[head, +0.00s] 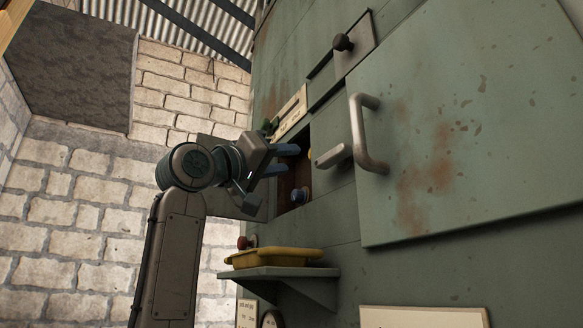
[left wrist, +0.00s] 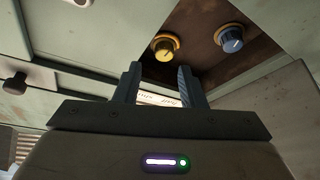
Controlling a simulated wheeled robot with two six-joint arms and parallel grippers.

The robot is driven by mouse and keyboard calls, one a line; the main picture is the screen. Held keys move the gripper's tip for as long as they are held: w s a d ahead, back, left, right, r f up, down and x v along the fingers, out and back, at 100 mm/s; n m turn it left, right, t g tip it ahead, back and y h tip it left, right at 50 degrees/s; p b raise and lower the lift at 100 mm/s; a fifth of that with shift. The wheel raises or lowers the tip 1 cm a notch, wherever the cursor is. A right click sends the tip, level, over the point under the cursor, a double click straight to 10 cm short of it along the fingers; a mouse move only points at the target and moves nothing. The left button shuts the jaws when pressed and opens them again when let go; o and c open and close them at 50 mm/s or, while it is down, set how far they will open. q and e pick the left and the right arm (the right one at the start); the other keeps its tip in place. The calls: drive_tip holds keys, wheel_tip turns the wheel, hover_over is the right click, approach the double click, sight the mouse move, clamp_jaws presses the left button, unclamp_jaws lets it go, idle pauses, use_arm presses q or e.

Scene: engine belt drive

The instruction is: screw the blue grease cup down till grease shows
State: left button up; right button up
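The blue grease cup (head: 298,195) sits low in the open recess of the green engine housing. My left gripper (head: 284,160) is at the recess opening, above the blue cup in the head view. Its fingers (left wrist: 159,72) are apart with nothing between them, nearer the yellow cup than the blue one. My right gripper is not in view.
A large green door (head: 460,120) with a bar handle (head: 365,135) stands right of the recess. A black knob (head: 343,42) is above. The recess has tight edges.

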sight(294, 197)
use_arm(q)
drive_tip(key=w+a+f+n+y+p, duration=0.2)
drive_tip(key=w+a+f+n+p, duration=0.2)
drive_tip(key=w+a+f+p, duration=0.15)
drive_tip(key=p+x, duration=0.2)
drive_tip(key=x, duration=0.2)
drive_tip(key=p+x, duration=0.3)
drive_tip(key=x, duration=0.2)
drive_tip(key=shift+w+a, duration=0.2)
drive_tip(key=shift+w, duration=0.1)
drive_tip(key=shift+w+d+p, duration=0.35)
drive_tip(key=shift+d+p, duration=0.05)
drive_tip(key=shift+w, duration=0.1)
drive_tip(key=shift+c, duration=0.5)
